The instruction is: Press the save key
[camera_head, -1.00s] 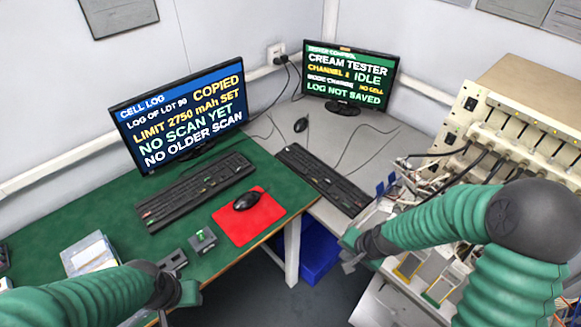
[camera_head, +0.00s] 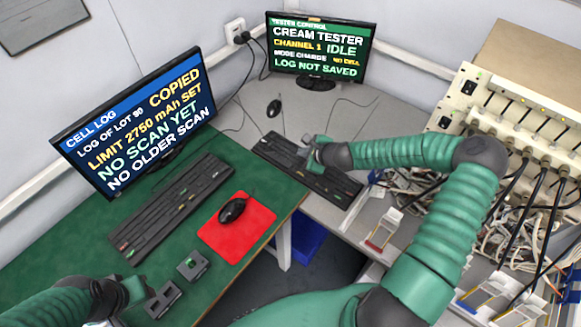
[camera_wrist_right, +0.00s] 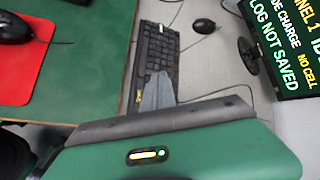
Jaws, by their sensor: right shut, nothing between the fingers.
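The tester keyboard (camera_head: 335,185) is black and lies on the grey table; it also shows in the right wrist view (camera_wrist_right: 158,52). A few of its keys are coloured, but I cannot tell which is the save key. My right gripper (camera_head: 314,152) is over the middle of this keyboard and hides some keys. In the right wrist view its shut, empty fingers (camera_wrist_right: 158,88) point along the keys; I cannot tell whether they touch. The tester monitor (camera_head: 320,48) reads CHANNEL 1 IDLE and LOG NOT SAVED. My left gripper (camera_head: 132,290) is low over the green table, its jaws unclear.
A second keyboard (camera_head: 172,208), a red mat (camera_head: 255,222) with a black mouse (camera_head: 232,210), and the cell log monitor (camera_head: 135,125) are on the green table. Another mouse (camera_head: 274,108) lies behind the tester keyboard. The cream tester (camera_head: 500,110) with cables stands at the right.

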